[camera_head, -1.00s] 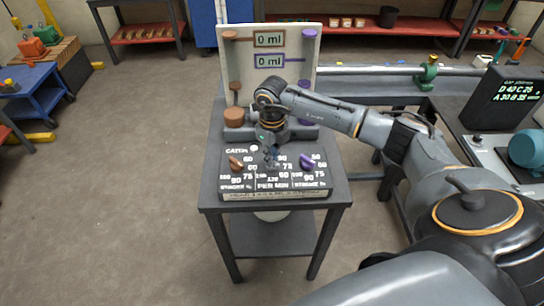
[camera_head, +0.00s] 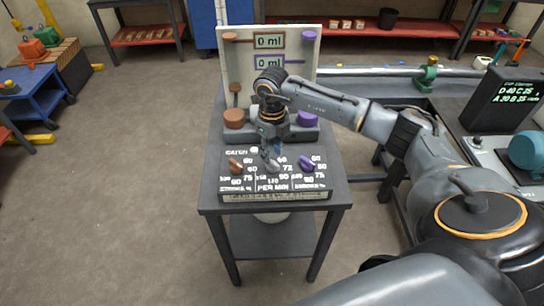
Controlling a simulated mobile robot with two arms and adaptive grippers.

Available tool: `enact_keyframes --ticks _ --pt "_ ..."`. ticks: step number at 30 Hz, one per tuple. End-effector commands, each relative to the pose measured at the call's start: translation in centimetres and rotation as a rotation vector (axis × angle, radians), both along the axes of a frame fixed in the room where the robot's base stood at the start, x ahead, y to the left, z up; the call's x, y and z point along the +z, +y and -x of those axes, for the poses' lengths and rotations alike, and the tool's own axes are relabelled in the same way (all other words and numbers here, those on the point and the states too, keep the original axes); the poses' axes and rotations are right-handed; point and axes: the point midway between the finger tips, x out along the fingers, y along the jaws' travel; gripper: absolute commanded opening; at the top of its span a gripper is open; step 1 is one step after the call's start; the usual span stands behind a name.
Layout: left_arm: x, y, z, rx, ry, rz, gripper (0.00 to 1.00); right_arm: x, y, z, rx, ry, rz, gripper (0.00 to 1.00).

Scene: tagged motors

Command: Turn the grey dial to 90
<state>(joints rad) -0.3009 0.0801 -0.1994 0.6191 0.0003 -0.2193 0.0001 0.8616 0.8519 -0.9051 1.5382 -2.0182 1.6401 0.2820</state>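The control panel (camera_head: 226,194) lies on a small dark table and bears three dials with printed numbers. The grey dial (camera_head: 273,168) is in the middle, above the words PER MIN. The orange-brown dial (camera_head: 236,167) is to its left and the purple dial (camera_head: 306,163) to its right. My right gripper (camera_head: 269,151) points down at the grey dial from behind and above. Its fingers are small and dark against the panel, so their opening and any contact with the dial cannot be made out. My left gripper is not in view.
Behind the panel stands a white board (camera_head: 288,90) with two displays reading 0 ml. A brown knob (camera_head: 234,118) and a purple knob (camera_head: 307,118) sit at its foot, beside my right gripper. A bench with a dark display box (camera_head: 504,98) is at the right.

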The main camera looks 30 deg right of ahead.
Motion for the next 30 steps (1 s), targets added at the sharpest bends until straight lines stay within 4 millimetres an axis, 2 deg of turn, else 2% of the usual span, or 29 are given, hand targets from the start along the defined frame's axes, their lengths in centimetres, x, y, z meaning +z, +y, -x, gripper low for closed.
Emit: enact_keyframes --ticks 1,6,12,18,30 --pt "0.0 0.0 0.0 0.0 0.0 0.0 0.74 1.3 0.0 -0.1 -0.001 -0.005 0.001 0.35" --pt "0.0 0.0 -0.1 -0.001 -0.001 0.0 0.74 5.0 0.0 -0.1 0.0 -0.005 0.0 0.35" --pt "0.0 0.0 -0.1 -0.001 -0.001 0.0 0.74 8.0 0.0 -0.1 -0.001 -0.003 0.0 0.35" --pt "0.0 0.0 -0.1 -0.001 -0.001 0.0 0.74 9.0 0.0 0.0 -0.001 -0.001 0.001 0.35" --pt "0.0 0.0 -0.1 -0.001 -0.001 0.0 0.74 9.0 0.0 0.0 -0.001 -0.001 0.0 0.35"
